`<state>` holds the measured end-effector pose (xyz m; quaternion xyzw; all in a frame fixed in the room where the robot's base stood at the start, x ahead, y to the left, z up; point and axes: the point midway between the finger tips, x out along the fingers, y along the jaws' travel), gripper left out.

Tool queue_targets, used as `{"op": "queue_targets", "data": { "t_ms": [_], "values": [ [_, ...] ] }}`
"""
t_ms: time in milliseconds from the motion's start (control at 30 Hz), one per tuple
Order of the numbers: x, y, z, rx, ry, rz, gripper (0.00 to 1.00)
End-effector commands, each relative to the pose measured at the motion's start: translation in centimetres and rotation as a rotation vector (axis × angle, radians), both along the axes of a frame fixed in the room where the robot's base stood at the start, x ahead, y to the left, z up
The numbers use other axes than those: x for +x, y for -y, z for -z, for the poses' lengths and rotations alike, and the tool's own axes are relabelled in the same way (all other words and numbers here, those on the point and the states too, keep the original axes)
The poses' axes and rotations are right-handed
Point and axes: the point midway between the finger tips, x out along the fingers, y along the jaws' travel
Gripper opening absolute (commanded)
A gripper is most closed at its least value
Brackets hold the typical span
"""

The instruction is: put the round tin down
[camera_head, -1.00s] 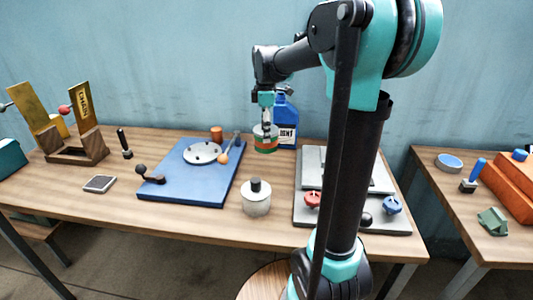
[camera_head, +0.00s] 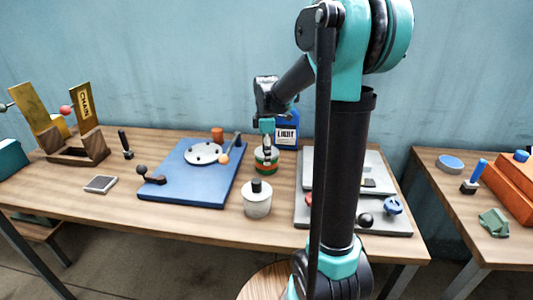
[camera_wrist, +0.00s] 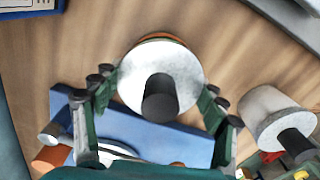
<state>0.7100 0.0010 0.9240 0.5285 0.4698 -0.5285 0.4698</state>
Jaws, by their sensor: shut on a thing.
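The round tin (camera_head: 266,161) has green and orange bands and stands upright behind the white canister. In the wrist view the tin (camera_wrist: 183,62) shows a pale round top with a dark knob, and an orange rim at its far side. My gripper (camera_head: 266,149) points down from above and is shut on the tin, with a green finger on either side in the wrist view (camera_wrist: 158,97). The tin's base is at or very near the wooden tabletop (camera_head: 228,231); I cannot tell whether it touches.
A blue bottle (camera_head: 288,133) stands just behind the tin. A blue board (camera_head: 184,187) with a pale disc lies to the left, and a grey plate (camera_head: 305,213) to the right. The white canister (camera_head: 257,205) with a black knob stands in front. A second table (camera_head: 447,210) is further right.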

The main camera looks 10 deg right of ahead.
Motion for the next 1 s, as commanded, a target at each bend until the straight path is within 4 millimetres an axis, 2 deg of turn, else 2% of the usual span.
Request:
{"op": "queue_targets", "data": {
  "t_ms": [100, 133, 267, 700, 867, 1000],
  "values": [
    [0.0, 0.0, 0.2, 0.000, 0.000, 0.000, 0.25],
    [0.0, 0.0, 0.3, 0.000, 0.000, 0.000, 0.74],
    [0.0, 0.0, 0.2, 0.000, 0.000, 0.000, 0.91],
    [0.0, 0.0, -0.2, 0.000, 0.000, 0.000, 0.93],
    [0.0, 0.0, -2.4, 0.000, 0.000, 0.000, 0.93],
    [0.0, 0.0, -5.3, 0.000, 0.000, 0.000, 0.93]
  ]
}}
